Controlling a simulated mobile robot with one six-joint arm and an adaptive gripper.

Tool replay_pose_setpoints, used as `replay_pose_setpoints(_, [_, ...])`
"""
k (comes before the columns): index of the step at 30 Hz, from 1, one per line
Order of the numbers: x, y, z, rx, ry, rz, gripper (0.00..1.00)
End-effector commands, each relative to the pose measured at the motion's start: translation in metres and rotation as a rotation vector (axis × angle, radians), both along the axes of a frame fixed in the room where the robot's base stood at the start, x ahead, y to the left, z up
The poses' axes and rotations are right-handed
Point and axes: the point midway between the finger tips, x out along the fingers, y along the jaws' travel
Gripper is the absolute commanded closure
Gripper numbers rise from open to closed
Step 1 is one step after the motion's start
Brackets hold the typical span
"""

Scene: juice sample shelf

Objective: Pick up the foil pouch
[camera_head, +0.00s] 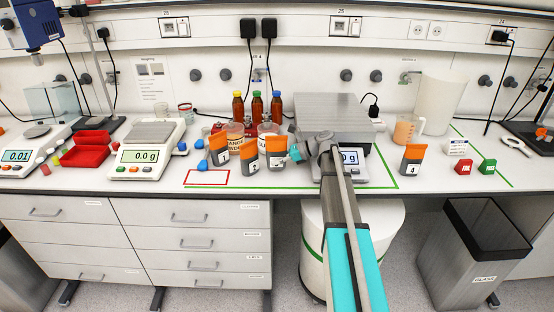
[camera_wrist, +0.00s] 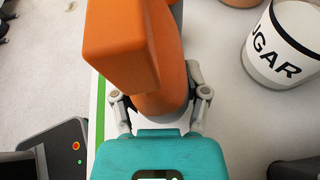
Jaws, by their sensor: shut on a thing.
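Several grey foil pouches with orange tops stand on the bench in the head view. My gripper (camera_head: 294,152) reaches in from the right and is shut on one foil pouch (camera_head: 277,153), whose number is hard to read. In the wrist view its orange part (camera_wrist: 122,45) fills the space ahead of my gripper (camera_wrist: 161,100), with a finger on each side. Whether its base touches the bench I cannot tell. Two other pouches stand to its left, the near one (camera_head: 249,161) and a farther one (camera_head: 219,152). Pouch 4 (camera_head: 411,162) stands apart at the right.
The sugar tub (camera_wrist: 285,45) is close on the right in the wrist view. Bottles (camera_head: 257,108) stand behind the pouches. A red-outlined area (camera_head: 207,178) is clear.

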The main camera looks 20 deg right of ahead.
Motion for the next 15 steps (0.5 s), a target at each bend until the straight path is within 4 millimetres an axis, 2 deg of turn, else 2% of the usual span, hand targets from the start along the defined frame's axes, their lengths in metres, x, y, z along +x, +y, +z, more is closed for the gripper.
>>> replay_pose_setpoints(1, [0.000,0.000,0.011,0.001,0.000,0.000,1.00])
replay_pose_setpoints(15, [-0.047,0.006,0.065,0.001,0.000,0.000,1.00])
